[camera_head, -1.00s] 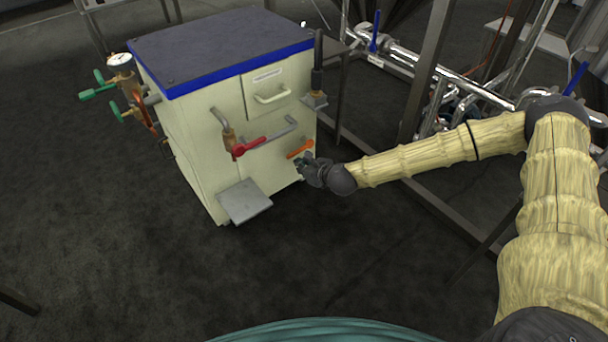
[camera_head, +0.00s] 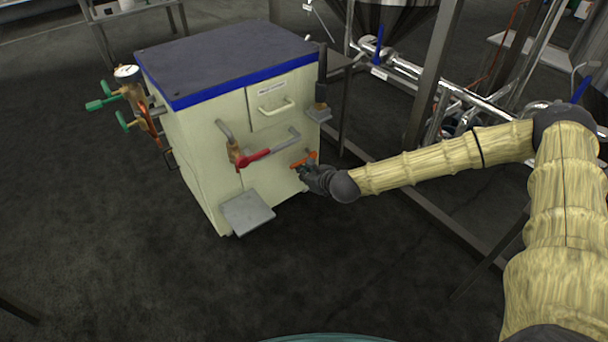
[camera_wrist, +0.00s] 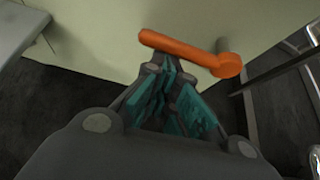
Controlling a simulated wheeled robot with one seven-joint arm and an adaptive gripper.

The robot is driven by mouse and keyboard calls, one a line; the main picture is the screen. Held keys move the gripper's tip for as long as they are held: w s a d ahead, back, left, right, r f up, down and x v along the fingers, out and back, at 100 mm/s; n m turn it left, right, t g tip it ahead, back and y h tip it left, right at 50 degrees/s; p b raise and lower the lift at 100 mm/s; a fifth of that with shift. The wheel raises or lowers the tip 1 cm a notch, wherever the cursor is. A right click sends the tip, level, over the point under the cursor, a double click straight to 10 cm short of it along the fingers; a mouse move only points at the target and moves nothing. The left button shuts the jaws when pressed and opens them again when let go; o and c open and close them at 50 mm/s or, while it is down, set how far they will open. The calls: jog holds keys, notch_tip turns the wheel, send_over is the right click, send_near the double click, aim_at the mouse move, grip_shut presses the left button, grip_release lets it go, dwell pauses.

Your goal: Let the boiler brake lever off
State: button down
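The boiler is a cream box (camera_head: 205,150) with a dark top and a blue rim. No label names the brake lever. An orange lever (camera_head: 304,161) sits low on the right of its front face; in the wrist view the lever (camera_wrist: 185,47) runs across, with its round hub at the right. My gripper (camera_head: 305,172) is right at this lever. In the wrist view my gripper (camera_wrist: 172,75) has its teal-padded fingers drawn together just below the orange bar, with nothing seen between them. Whether the tips touch the bar is unclear. A black upright handle (camera_head: 321,80) stands at the right corner.
A red lever (camera_head: 255,155) on a brass valve is left of the orange one. A grey plate (camera_head: 247,213) juts out below. Green-handled valves and a gauge (camera_head: 127,72) are on the left side. A steel frame post (camera_head: 433,75) stands at right. The floor in front is clear.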

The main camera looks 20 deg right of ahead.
jog(key=shift+r, duration=0.4)
jog(key=f+v, duration=0.1)
jog(key=v, duration=0.6)
jog(key=s+a+f+n+g+y+p, duration=0.1)
jog(key=s+a+f+n+g, duration=0.15)
jog(key=s+a+n, duration=0.35)
jog(key=s+a+f+n+g+p, duration=0.1)
jog(key=s+a+f+n+p, duration=0.2)
jog(key=s, duration=0.4)
jog(key=s+a+f+n+g+y, duration=0.1)
jog(key=s+a+f+n+g, duration=0.1)
jog(key=s+a+f+n, duration=0.35)
jog(key=s+d+f+n+g+h+p, duration=0.1)
jog(key=s+n+g+h+p, duration=0.15)
jog(key=s+n, duration=0.7)
jog(key=s+d+n+g+h+p, duration=0.2)
jog(key=s+d+n+g, duration=0.15)
jog(key=s+d, duration=0.65)
jog(key=s+r+n+p, duration=0.1)
jog(key=r+n+p, duration=0.1)
jog(key=r+p, duration=1.7)
jog(key=s+d+r+n+h+p, duration=0.1)
jog(key=s+r+p, duration=0.1)
jog(key=r+p, duration=1.8)
jog(key=shift+d+r+n, duration=0.35)
jog(key=shift+r, duration=0.2)
